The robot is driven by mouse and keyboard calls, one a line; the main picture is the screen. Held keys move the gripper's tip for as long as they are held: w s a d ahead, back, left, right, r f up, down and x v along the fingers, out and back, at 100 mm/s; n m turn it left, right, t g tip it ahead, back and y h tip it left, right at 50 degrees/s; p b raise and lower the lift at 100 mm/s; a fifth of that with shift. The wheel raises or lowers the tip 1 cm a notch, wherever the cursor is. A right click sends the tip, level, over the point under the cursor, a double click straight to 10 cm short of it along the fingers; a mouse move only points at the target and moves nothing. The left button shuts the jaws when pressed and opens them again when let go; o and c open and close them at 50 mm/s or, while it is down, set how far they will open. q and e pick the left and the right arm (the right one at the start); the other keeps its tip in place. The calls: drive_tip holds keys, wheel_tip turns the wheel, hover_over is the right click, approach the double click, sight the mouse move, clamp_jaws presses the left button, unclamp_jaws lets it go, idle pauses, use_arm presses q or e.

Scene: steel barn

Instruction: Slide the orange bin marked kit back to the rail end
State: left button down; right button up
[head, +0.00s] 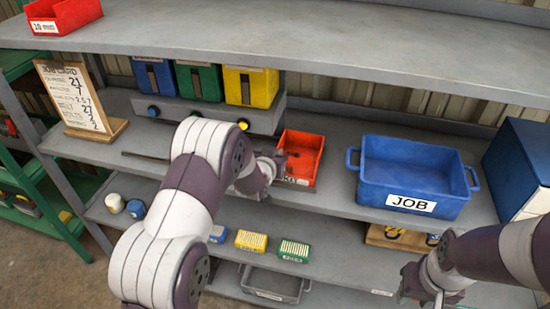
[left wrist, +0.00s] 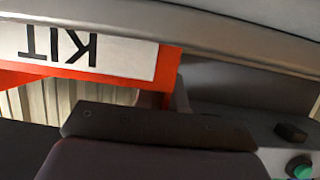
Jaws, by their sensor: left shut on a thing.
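The orange-red bin (head: 306,147) stands on the middle shelf, between the coloured dispensers and the blue JOB bin. Its white KIT label (head: 297,181) is partly hidden by my left gripper in the head view. In the left wrist view the KIT label (left wrist: 88,49) fills the upper left, upside down. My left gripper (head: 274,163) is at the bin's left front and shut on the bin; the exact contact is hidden. A dark finger (left wrist: 155,126) crosses the wrist view beside the bin's wall. My right gripper (head: 427,288) is empty, with fingers apart, at the lower right.
The blue JOB bin (head: 415,176) stands close to the right. Blue, green and yellow dispensers (head: 205,82) on a grey base with buttons (head: 195,110) are to the left. The upper shelf (head: 300,43) overhangs. Small boxes (head: 251,240) sit on the lower shelf.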

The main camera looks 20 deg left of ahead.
use_arm(q)
drive_tip(key=shift+d, duration=0.1)
drive_tip(key=c, duration=1.2)
unclamp_jaws()
drive_tip(key=shift+o, duration=0.2)
drive_tip(key=b+v, duration=0.2)
drive_tip(key=v, duration=1)
drive_tip(key=shift+s+r+b, duration=0.15)
drive_tip(key=shift+s+b, duration=0.2)
